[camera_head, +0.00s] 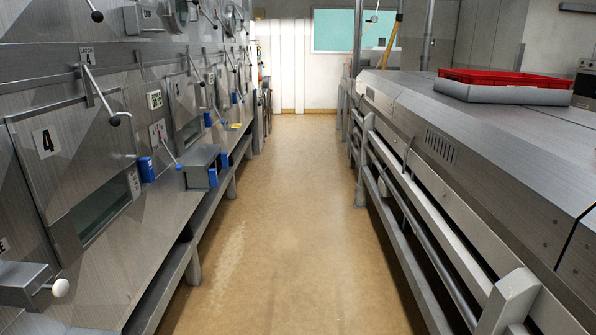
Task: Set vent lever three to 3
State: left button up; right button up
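Several levers with black ball knobs run along the steel machine wall (30,75) on the left. Another lever (94,10) is cut off by the top edge. Neither of my grippers is in view.
A steel box with blue parts (203,160) and a white-knobbed box (25,284) jut from the left wall. A steel conveyor housing (480,130) with a red tray (505,77) lines the right. The tan floor aisle (285,220) between is clear.

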aim_at(215, 27)
jog(key=i, duration=2.65)
